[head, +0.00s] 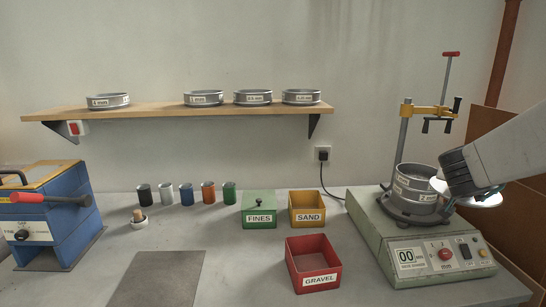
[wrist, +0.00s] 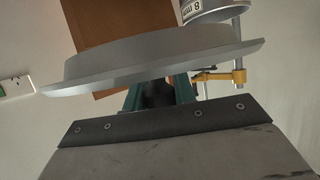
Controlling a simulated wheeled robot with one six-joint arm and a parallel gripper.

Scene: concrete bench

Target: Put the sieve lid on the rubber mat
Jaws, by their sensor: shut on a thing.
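The sieve lid (head: 482,201) is a pale grey disc, seen in the head view beside the sieve stack at the right. In the wrist view the lid (wrist: 160,58) spans the upper middle, slightly tilted. My gripper (wrist: 158,95) is shut on the lid; its teal fingers meet the lid's underside in that view, and the contact itself is partly hidden. In the head view my gripper's fingertips are hard to make out behind the wrist housing. The rubber mat (head: 155,280) is a flat dark grey sheet at the front left of the bench, bare.
A sieve stack (head: 414,182) stands on the green shaker (head: 385,240), close to the lid, with a clamp post (head: 402,145) behind. Red (head: 330,280), yellow (head: 306,221) and green (head: 257,222) boxes stand between shaker and mat. A blue machine (head: 60,215) stands at left.

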